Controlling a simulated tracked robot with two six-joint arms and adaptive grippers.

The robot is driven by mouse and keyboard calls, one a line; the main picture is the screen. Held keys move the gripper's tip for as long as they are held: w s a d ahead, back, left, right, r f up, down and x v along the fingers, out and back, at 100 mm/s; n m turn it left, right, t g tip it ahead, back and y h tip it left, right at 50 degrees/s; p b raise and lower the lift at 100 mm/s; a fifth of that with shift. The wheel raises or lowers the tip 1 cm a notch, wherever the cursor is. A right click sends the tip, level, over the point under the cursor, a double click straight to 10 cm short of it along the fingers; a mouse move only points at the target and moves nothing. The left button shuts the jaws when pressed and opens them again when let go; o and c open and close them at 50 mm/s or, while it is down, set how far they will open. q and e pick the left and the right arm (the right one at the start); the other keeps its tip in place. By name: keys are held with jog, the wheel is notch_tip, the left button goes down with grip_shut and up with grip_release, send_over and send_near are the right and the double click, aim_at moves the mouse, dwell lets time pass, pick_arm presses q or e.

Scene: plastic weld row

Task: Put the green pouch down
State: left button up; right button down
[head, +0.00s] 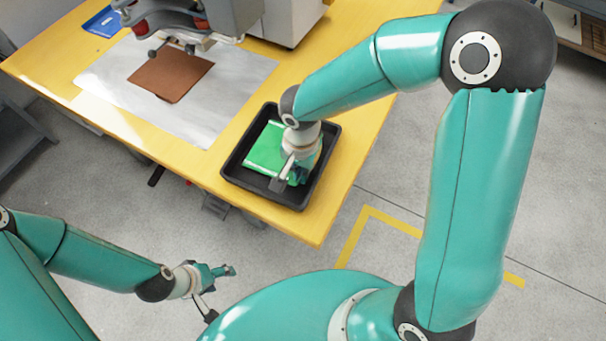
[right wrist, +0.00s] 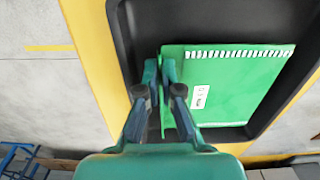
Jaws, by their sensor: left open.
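The green pouch (head: 263,150) is inside the black tray (head: 228,165) on the yellow table, partly covered by my right gripper (head: 283,180). In the right wrist view the pouch (right wrist: 235,85) looks flat, with a white serrated edge and a small white label. There my right gripper (right wrist: 160,70) has its fingers close together with the pouch's near edge between them. The pouch is low in the tray; whether all of it touches the floor cannot be told. My left gripper (head: 222,271) is open and empty, away from the table over the floor.
A brown sheet (head: 172,75) lies on a silvery mat (head: 110,82) left of the tray, beneath a grey and red machine (head: 190,18). A blue item (head: 103,22) lies at the far left corner. The table's front edge (head: 275,225) is close to the tray.

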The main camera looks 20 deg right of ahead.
jog(key=shift+f, duration=1.1)
jog(key=shift+f, duration=0.1)
jog(key=c, duration=1.6)
grip_release()
jog(key=shift+r, duration=0.4)
notch_tip(320, 180, up, 12)
jog(key=shift+f+p, duration=0.25)
jog(key=shift+p, duration=0.1)
